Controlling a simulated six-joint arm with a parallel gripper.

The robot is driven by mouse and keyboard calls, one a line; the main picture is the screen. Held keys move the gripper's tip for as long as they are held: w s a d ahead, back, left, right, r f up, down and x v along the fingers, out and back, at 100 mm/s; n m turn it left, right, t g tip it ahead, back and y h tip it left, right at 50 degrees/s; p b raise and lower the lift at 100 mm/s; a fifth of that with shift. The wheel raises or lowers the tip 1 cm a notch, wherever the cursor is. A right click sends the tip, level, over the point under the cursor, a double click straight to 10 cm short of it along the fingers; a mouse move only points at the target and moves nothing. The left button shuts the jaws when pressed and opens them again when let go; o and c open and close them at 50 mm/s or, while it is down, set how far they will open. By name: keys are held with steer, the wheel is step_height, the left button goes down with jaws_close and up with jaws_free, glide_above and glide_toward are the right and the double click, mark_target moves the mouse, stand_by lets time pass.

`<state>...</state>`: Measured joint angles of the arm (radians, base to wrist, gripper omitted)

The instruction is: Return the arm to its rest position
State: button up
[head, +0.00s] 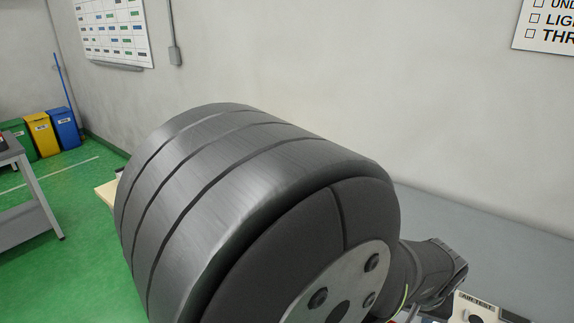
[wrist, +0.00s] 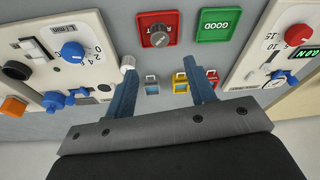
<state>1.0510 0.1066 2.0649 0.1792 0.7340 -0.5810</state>
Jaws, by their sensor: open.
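My gripper (wrist: 160,68) shows in the wrist view with its two blue fingers apart and nothing visibly held between them. It hangs over a grey work surface (wrist: 110,30). In the head view my own arm fills the middle of the picture and hides most of the workspace; the gripper's fingers cannot be made out there. A white knob (wrist: 128,62) appears beside the left fingertip; whether they touch cannot be told.
The wrist view shows a red tray (wrist: 172,40) with a grey knob, a green GOOD tray (wrist: 222,12), small coloured frames (wrist: 152,86), a left control panel (wrist: 30,22) and a right panel (wrist: 262,78). An AIR TEST box (head: 478,310) stands lower right in the head view.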

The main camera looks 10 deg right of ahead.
steer(key=x, duration=1)
steer(key=shift+f, duration=0.25)
steer(key=shift+r, duration=0.55)
